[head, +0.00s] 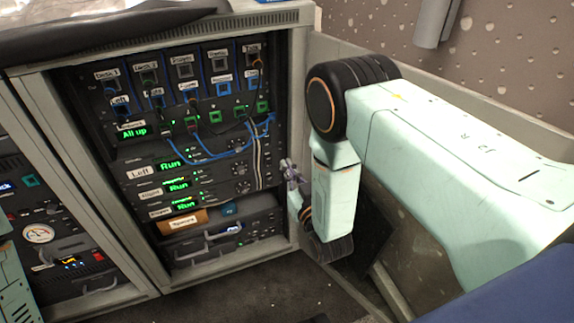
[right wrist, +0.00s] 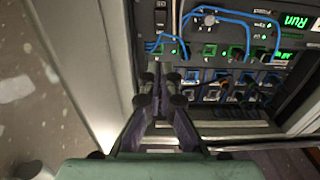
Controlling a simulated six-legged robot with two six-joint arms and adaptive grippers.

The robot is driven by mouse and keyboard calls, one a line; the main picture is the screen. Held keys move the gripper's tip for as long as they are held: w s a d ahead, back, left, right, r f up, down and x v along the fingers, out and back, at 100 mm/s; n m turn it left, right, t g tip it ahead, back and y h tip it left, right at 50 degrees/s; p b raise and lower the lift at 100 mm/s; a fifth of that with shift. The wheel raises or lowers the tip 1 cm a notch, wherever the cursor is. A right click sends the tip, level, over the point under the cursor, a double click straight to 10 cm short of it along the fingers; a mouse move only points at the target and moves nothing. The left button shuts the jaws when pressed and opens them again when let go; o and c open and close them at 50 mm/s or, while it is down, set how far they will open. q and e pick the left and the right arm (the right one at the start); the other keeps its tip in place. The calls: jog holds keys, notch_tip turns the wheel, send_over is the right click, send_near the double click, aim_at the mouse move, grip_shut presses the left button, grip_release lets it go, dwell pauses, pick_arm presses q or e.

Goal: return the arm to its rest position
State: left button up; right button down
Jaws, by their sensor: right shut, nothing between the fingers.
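My right arm (head: 455,150), pale green with dark joints, comes in from the right in the head view and bends down at its wrist. My right gripper (head: 292,172) is small in that view, at the right edge of the equipment rack (head: 297,110). In the right wrist view the gripper (right wrist: 161,84) shows its dark fingers close together, shut and empty, in front of the rack's frame and panel edge. I cannot tell whether the fingers touch the rack. My left gripper is out of view.
The rack panel holds blue cables (head: 205,157), labelled sockets and green displays (head: 132,132) reading "All up" and "Run". An orange-brown labelled box (head: 182,221) sits low in the rack. A second unit with a round gauge (head: 39,234) stands left. A perforated wall (head: 510,50) is behind.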

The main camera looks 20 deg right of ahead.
jog(key=shift+s, duration=0.1)
jog(key=s+d+f+g, duration=0.2)
jog(key=s+f+g, duration=0.7)
jog(key=s+f, duration=0.45)
pick_arm(q)
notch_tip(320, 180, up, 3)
jog(key=p, duration=0.3)
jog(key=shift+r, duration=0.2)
pick_arm(e)
jog(key=s+r+g, duration=0.2)
jog(key=s+g, duration=0.2)
jog(key=s, duration=0.8)
jog(key=s+d+r+g, duration=0.1)
jog(key=s+r+g, duration=0.2)
jog(key=s, duration=1)
jog(key=shift+m+g, duration=0.4)
jog(key=shift+g, duration=0.7)
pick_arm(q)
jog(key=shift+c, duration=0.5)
pick_arm(e)
jog(key=shift+h, duration=0.3)
